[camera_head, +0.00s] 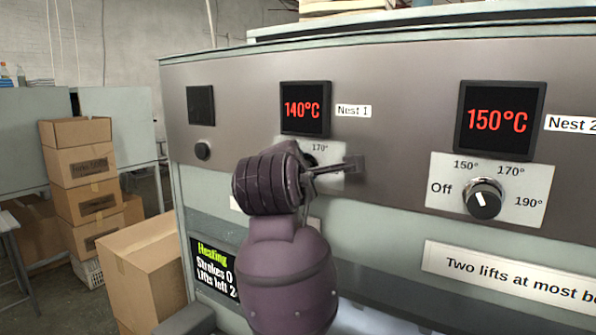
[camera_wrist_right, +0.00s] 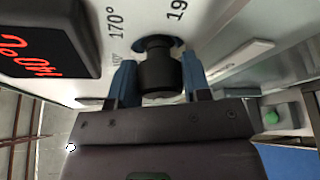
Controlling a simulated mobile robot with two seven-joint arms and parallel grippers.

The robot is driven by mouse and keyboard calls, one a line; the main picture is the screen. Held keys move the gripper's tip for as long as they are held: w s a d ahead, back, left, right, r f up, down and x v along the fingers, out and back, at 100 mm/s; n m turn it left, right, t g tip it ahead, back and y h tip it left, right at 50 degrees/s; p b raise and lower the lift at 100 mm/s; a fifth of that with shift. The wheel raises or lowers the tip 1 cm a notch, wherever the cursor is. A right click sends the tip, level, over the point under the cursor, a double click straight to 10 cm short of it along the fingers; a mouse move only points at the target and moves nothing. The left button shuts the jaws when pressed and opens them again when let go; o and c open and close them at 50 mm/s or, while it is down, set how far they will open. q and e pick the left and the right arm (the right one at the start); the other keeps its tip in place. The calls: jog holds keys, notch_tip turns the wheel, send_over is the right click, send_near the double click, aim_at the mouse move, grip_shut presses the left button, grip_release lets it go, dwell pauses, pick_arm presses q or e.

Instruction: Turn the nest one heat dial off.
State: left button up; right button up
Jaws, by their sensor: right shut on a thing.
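The nest one heat dial (camera_head: 311,159) is mostly hidden behind my right gripper (camera_head: 338,168) in the head view. In the right wrist view the dial is a black knob (camera_wrist_right: 158,70) on a white plate, with a 170° mark and part of another visible. The two blue fingers of my right gripper (camera_wrist_right: 159,80) are shut on the knob from both sides. The dial's pointer is hidden, so its setting cannot be told. The Nest 1 display (camera_head: 304,108) reads 140°C in red. My left gripper is not in view.
The Nest 2 dial (camera_head: 484,198) stands to the right, its pointer toward 150°, below a display (camera_head: 497,120) reading 150°C. A status screen (camera_head: 213,272) reads Heating, Strokes 0. Cardboard boxes (camera_head: 82,180) stand at the left. A green button (camera_wrist_right: 272,117) shows in the wrist view.

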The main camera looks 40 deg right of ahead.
jog(key=shift+n, duration=0.4)
dwell(0.3)
jog(key=o, duration=0.9)
jog(key=shift+a, duration=0.1)
jog(key=v, duration=0.5)
jog(key=b+v, duration=0.1)
jog(key=v, duration=0.4)
jog(key=shift+s+a+r, duration=0.2)
jog(key=shift+a+r, duration=0.05)
jog(key=shift+r, duration=0.05)
jog(key=shift+f, duration=0.1)
